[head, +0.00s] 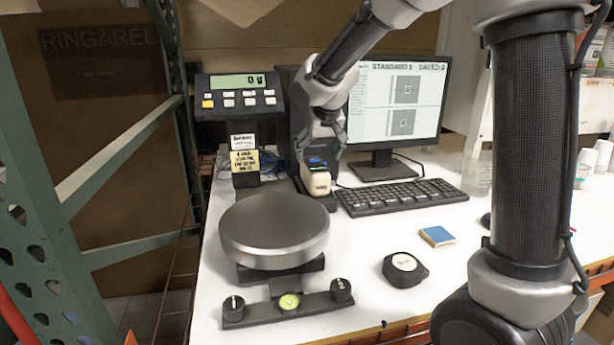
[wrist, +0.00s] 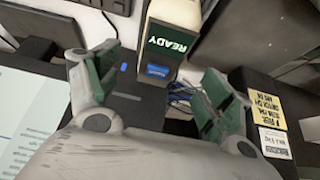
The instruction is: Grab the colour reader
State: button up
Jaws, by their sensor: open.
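The colour reader (head: 318,184) is a small cream device with a dark screen and a blue button on top. It stands at the back of the white table, on a dark base, between the scale display and the keyboard. In the wrist view the colour reader (wrist: 174,14) shows the word READY, with its blue button near the fingertips. My gripper (head: 322,150) is open, pointing down just above and behind it. In the wrist view the fingers of my gripper (wrist: 160,72) stand apart on either side of the reader's near end. Contact cannot be made out.
A round metal scale (head: 274,230) stands in front, with its display (head: 239,97) behind. A keyboard (head: 402,197) and monitor (head: 401,105) are to the right. A tape measure (head: 404,269) and a blue block (head: 437,236) lie on the table (head: 360,234). A green rack frame (head: 130,150) borders the left.

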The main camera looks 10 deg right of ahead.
aim_at(315, 164)
jog(key=x, duration=0.7)
jog(key=shift+s+f, duration=0.1)
jog(key=shift+f, duration=0.15)
jog(key=shift+r, duration=0.1)
jog(key=c, duration=1.6)
